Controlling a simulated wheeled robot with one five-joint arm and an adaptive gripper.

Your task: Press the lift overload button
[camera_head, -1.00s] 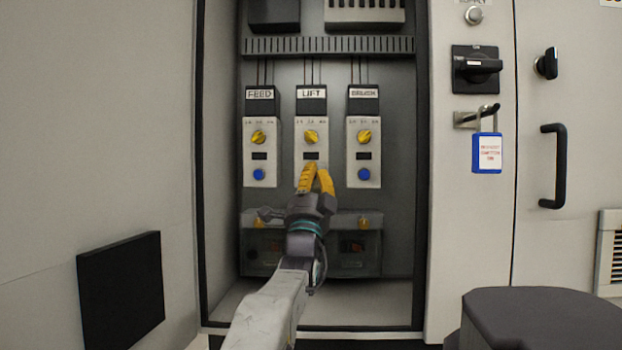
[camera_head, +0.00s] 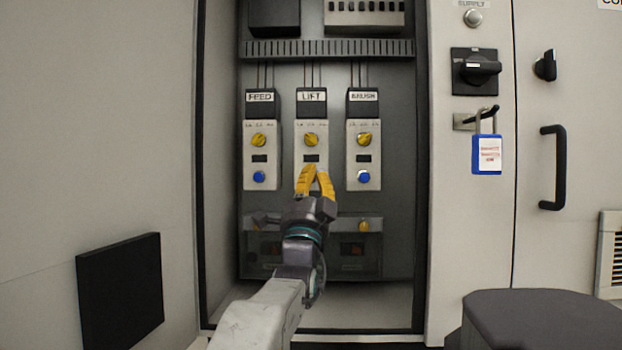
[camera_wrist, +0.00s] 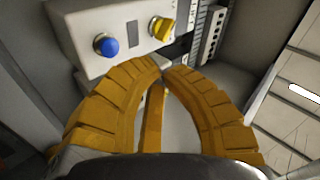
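The LIFT overload unit (camera_head: 311,140) is the middle of three pale units in the open cabinet. It has a yellow knob (camera_head: 311,140) and a small dark window. Its lower part, where the neighbours carry blue buttons, is hidden behind my gripper (camera_head: 314,169) in the head view. My gripper's yellow fingers come together at the tips, with nothing seen between them. The wrist view shows the tips (camera_wrist: 161,68) almost meeting, below a unit with a blue button (camera_wrist: 106,45) and yellow knob (camera_wrist: 161,28). I cannot tell which unit this is, nor whether the tips touch anything.
The FEED unit (camera_head: 260,155) stands left and the BRUSH unit (camera_head: 364,155) right, each with a blue button. A clear-fronted box (camera_head: 350,262) sits below. Cabinet side edges (camera_head: 202,200) flank the opening. A blue padlock (camera_head: 487,155) hangs at right, above a dark rounded block (camera_head: 540,315).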

